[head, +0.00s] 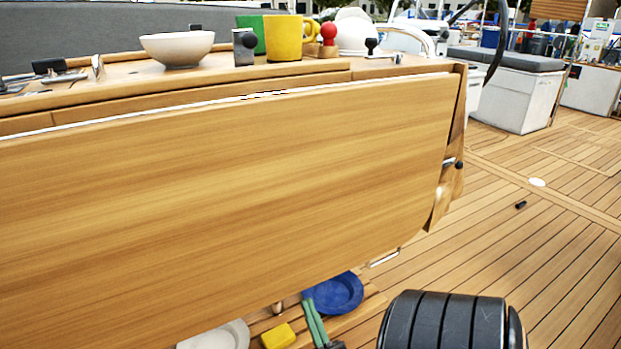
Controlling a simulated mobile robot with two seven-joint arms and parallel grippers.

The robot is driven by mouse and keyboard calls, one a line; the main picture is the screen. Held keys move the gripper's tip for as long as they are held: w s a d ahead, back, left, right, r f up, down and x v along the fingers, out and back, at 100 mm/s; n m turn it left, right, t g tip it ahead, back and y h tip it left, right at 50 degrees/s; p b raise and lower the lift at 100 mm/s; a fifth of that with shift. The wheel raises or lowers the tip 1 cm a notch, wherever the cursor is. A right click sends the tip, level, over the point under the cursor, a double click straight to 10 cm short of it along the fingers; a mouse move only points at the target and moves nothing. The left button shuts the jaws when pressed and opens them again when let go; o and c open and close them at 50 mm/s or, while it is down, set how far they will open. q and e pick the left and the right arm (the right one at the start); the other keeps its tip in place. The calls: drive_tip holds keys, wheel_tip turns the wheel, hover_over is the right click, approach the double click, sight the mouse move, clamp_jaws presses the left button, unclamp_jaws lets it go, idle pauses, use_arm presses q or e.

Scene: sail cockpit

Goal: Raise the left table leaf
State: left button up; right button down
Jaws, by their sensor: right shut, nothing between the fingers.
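The left table leaf (230,200) is a large wooden panel in the head view. It hangs steeply down from the near edge of the cockpit table (300,76), with a pale line along the joint. Its lower right corner is rounded. My right gripper (307,301) shows as two green fingers side by side, shut and empty, low in the picture by the leaf's lower edge. Contact with the leaf cannot be told. My left gripper is not in view.
A white bowl (177,46), a yellow mug (283,37) and a green mug (250,22) stand on the tabletop. Below the leaf are a blue plate (338,294), a yellow block (278,337) and a pale plate (217,337). Open deck (550,215) lies right.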

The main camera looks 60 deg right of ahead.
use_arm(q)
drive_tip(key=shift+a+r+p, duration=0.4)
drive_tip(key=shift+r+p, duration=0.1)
use_arm(e)
drive_tip(key=shift+s+a+g, duration=0.3)
drive_tip(key=shift+s, duration=0.15)
